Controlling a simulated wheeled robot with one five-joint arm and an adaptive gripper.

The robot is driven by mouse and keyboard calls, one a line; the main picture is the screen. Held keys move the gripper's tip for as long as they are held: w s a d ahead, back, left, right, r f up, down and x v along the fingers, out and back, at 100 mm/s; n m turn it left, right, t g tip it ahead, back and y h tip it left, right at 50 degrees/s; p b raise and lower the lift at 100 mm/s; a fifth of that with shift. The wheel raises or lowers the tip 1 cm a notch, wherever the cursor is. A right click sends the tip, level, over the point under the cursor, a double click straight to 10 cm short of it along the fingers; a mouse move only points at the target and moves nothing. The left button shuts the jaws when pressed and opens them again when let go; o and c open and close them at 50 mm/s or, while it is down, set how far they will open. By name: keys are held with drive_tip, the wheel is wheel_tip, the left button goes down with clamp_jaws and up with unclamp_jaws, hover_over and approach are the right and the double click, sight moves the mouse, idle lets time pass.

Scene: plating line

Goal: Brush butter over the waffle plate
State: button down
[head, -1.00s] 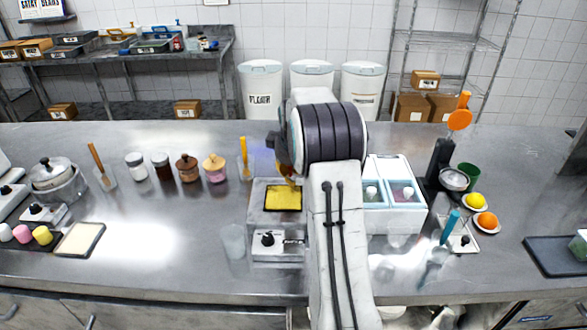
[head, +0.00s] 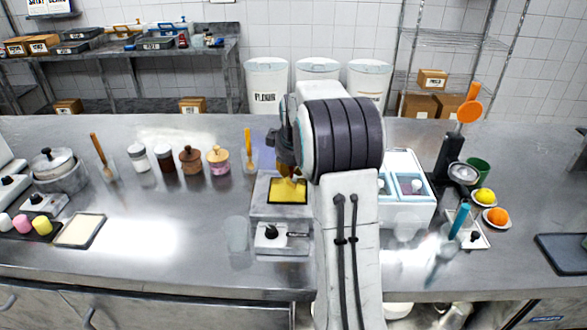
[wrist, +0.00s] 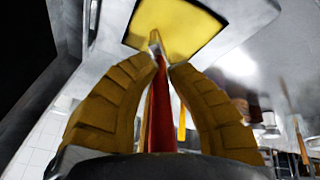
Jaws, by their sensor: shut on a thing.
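The waffle plate (head: 287,196) is a dark-rimmed square with an even yellow surface, on a grey appliance (head: 267,212) with a front knob. It also shows in the wrist view (wrist: 185,28) just beyond my gripper. My gripper (head: 287,172) is over the plate's far part, partly hidden by my arm. In the wrist view its two yellowish fingers (wrist: 163,65) are closed around a brush (wrist: 163,110) with a red handle and a pale tip. The tip overlaps the near edge of the yellow surface in that view. I cannot tell whether it touches.
Jars (head: 190,160) and a cup with a yellow-handled tool (head: 248,150) stand left of the appliance. A clear cup (head: 236,233) is close on its left. A white two-lid box (head: 404,212) is right of my arm.

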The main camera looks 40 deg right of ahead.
drive_tip(key=shift+w+a, duration=0.3)
drive_tip(key=shift+w+d+r+p, duration=0.1)
drive_tip(key=shift+w+d+p, duration=0.2)
drive_tip(key=shift+w+p, duration=0.15)
drive_tip(key=shift+w+d+p, duration=0.85)
drive_tip(key=shift+w+p, duration=0.05)
drive_tip(key=shift+w, duration=0.2)
drive_tip(key=shift+w+a, duration=0.1)
